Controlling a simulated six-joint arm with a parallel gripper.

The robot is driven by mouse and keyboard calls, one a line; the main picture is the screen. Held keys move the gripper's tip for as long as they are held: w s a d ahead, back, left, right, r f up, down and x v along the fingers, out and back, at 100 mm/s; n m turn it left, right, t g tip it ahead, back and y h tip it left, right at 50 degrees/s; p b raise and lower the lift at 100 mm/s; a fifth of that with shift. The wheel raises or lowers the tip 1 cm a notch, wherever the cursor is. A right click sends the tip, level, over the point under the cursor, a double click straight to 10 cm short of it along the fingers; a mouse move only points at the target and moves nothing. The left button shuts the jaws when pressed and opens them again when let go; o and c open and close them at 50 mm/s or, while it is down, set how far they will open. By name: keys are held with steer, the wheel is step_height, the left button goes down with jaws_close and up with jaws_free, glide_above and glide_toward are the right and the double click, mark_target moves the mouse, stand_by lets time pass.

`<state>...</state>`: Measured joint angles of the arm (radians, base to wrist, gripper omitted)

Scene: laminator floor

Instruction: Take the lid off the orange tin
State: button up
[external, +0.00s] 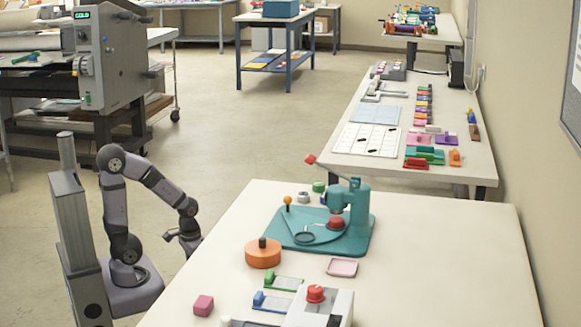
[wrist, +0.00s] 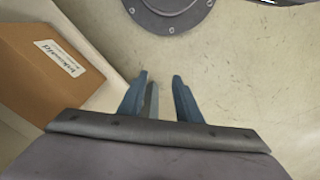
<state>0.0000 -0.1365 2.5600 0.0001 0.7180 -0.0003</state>
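The orange tin (external: 263,256) is a low round tin with a dark knob (external: 263,242) on top. It stands upright on the near white table, and its lid appears to be on. My gripper (external: 184,241) is off the table's left edge, well to the left of the tin and apart from it. In the wrist view my gripper (wrist: 158,78) shows two blue fingers spread apart with nothing held between them. The tin is not in the wrist view.
A teal press (external: 350,215) with a red-tipped lever stands behind the tin. A pink tray (external: 342,267), a pink cube (external: 203,305), green and blue clips and a red-knobbed device (external: 316,293) are nearby. The wrist view shows a brown box (wrist: 55,60) and bare floor.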

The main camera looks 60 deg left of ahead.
steer(key=shift+o, duration=0.7)
